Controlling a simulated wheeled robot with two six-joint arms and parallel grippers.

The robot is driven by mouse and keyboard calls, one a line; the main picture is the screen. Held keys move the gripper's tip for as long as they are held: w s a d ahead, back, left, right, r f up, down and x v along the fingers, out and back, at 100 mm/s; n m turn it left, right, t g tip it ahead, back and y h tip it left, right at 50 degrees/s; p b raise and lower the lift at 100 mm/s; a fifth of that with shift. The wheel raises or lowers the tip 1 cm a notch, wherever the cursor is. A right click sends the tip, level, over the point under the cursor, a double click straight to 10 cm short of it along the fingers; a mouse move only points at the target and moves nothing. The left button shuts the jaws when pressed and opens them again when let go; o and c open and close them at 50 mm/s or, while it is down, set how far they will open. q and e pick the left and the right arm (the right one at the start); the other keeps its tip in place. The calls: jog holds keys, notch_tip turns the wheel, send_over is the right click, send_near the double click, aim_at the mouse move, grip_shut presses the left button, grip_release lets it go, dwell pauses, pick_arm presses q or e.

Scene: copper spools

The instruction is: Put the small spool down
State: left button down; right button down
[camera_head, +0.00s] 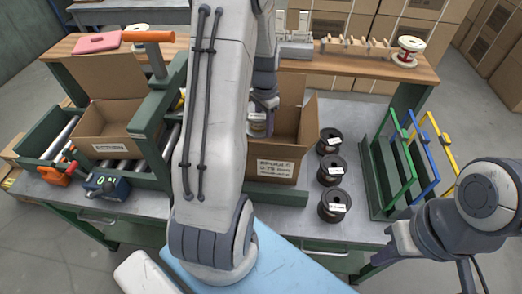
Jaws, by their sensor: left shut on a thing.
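The small spool (257,125) shows partly, with a pale label, below my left gripper (262,106), which is shut on it. It is held at the opening of the middle cardboard box (285,168), toward its left side; I cannot tell whether it touches the box. My large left arm hides the box's left part. Three dark spools with white labels, a rear one (329,140), a middle one (331,170) and a front one (334,205), stand in a row right of the box. My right gripper (392,243) is at the lower right, away from the spools; its finger gap is unclear.
An open cardboard box (105,143) stands on the rollers at left, near a blue tool (106,187). A green rack (382,175) with coloured frames stands at right. A wooden shelf (350,66) at the back carries a red-and-white spool (407,51).

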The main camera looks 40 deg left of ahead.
pick_arm(q)
notch_tip(320, 180, down, 7)
jog(key=p, duration=0.1)
jog(key=shift+f, duration=0.15)
jog(key=shift+f+b, duration=0.3)
jog(key=shift+f, duration=0.35)
jog(key=shift+c, duration=2)
grip_release()
